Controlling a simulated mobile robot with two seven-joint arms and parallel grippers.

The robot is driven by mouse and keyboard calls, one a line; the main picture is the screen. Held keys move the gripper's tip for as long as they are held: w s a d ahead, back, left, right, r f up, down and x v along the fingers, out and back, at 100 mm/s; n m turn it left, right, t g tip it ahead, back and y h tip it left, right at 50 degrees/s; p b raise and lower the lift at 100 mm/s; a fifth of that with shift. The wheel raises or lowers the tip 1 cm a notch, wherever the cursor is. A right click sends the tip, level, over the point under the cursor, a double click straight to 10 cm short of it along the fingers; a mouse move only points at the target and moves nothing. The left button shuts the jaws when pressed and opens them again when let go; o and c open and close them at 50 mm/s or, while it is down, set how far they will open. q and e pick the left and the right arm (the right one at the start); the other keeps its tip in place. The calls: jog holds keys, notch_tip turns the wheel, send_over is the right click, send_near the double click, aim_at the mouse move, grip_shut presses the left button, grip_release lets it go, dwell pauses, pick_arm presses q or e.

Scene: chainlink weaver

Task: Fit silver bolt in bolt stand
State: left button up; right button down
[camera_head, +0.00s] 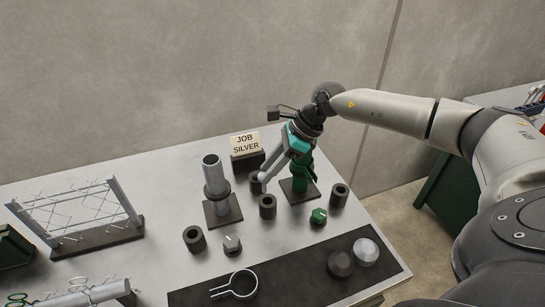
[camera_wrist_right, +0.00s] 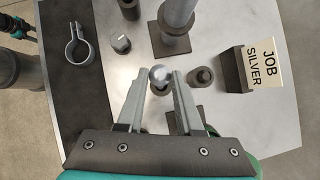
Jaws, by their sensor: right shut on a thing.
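My right gripper (camera_head: 262,178) reaches down from the upper right over the middle of the table. In the right wrist view its two fingers (camera_wrist_right: 159,76) are shut on the silver bolt, whose round shiny head (camera_wrist_right: 158,74) shows between the tips. Below the bolt, one dark bolt stand (camera_head: 268,207) is partly hidden in the wrist view. A second dark stand (camera_wrist_right: 200,77) stands beside the right-hand finger, apart from the bolt. Other stands are at the left (camera_head: 194,238) and right (camera_head: 339,195). I cannot tell the bolt's height above the stands. My left gripper is not in view.
A grey post (camera_head: 212,175) and a green post (camera_head: 301,184) stand close to the gripper. A "JOB SILVER" sign (camera_head: 245,143) is behind. Grey (camera_head: 232,243) and green (camera_head: 319,215) knobs, a ring clamp (camera_head: 240,284) on a black mat (camera_head: 290,281) and a wire panel (camera_head: 80,212) are around.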

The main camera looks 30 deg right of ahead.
jog(key=shift+m, duration=0.4)
jog(key=shift+w+d+f+b, duration=0.1)
jog(key=shift+d+f+b, duration=0.1)
jog(key=shift+f+b, duration=0.95)
jog(key=shift+w+d+f+b, duration=0.15)
jog(key=shift+f+b, duration=0.65)
jog(key=shift+f, duration=0.65)
jog(key=shift+s+d+f+b, duration=0.1)
jog(key=shift+d+f+b, duration=0.1)
jog(key=shift+f+b, duration=0.95)
jog(key=shift+f, duration=0.15)
jog(key=shift+c, duration=2.4)
grip_release()
jog(key=v, duration=1.5)
jog(key=shift+s, duration=0.25)
jog(key=shift+s+a, duration=0.1)
jog(key=shift+a, duration=0.05)
